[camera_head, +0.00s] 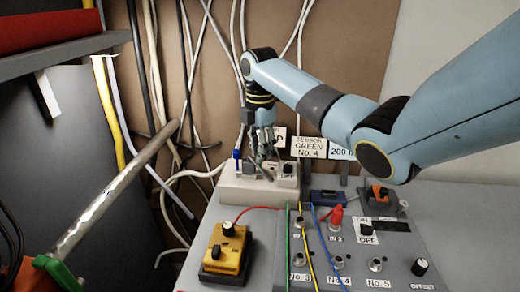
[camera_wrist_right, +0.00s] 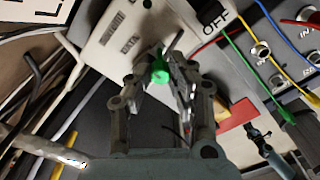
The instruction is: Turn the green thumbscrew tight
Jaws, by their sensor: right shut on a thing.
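The green thumbscrew (camera_wrist_right: 160,70) shows in the right wrist view, at the face of a pale box labelled DATA. My right gripper (camera_wrist_right: 168,66) has its fingers on either side of the thumbscrew and is shut on it. In the head view my right gripper (camera_head: 264,152) reaches down to the pale box (camera_head: 240,192) on the grey bench. There the gripper hides the thumbscrew. How far the screw is turned cannot be told. My left gripper is in neither view.
A sign reading SENSOR GREEN No. 4 (camera_head: 309,147) stands behind the box. A yellow switch box (camera_head: 227,249) sits in front. Coloured wires and sockets lie on the grey panel (camera_head: 400,255). A metal rod (camera_head: 115,190) slants across the left. Cables hang behind.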

